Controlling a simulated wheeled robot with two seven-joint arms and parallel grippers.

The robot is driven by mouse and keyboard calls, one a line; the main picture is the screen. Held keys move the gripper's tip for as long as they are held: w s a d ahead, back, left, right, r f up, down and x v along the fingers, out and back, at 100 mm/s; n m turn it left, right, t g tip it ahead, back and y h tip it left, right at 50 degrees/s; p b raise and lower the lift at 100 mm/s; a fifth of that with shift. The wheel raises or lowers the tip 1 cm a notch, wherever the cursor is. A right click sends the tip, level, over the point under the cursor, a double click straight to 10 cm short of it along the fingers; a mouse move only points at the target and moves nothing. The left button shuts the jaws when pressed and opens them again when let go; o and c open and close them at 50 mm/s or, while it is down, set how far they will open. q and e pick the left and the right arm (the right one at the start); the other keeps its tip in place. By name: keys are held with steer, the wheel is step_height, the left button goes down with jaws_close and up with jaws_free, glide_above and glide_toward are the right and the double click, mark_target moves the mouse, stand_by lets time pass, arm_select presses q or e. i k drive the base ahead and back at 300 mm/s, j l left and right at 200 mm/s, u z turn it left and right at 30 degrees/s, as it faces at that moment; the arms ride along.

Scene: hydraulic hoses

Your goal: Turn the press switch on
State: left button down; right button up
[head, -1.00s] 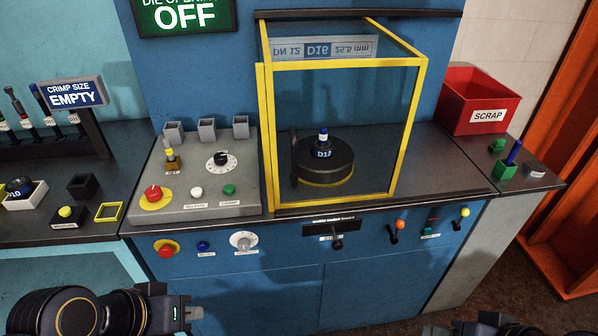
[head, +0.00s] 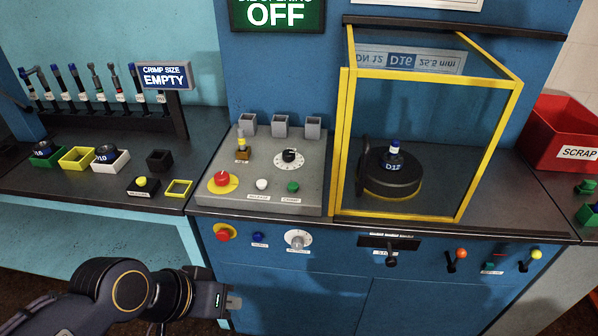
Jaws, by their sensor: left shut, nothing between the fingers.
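The blue press has a sloped grey control panel (head: 212,200) on its counter. On the front face below are a red knob on yellow (head: 223,233), a blue button (head: 257,237) and a silver rotary knob (head: 298,239). Their small labels are too small to read, so I cannot tell which is the press switch. My left gripper (head: 232,302) is shut and empty, below these front controls, touching none. My right gripper is out of view.
A green display (head: 277,12) reads OFF. A yellow-framed clear guard (head: 344,140) encloses a round black die holder (head: 390,175). Levers (head: 456,258) sit on the front at right. A red scrap bin (head: 560,130) stands far right. Coloured trays (head: 77,159) lie left.

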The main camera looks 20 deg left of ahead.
mark_target(222, 178)
steer(key=i+j, duration=0.15)
steer(key=j, duration=0.2)
steer(key=i+j, duration=0.1)
steer(key=j, duration=0.2)
steer(key=i+j+z, duration=0.1)
steer(key=j, duration=0.25)
steer(key=i+j, duration=0.2)
steer(key=j, duration=0.15)
steer(key=i+j+z, duration=0.1)
steer(key=j, duration=0.25)
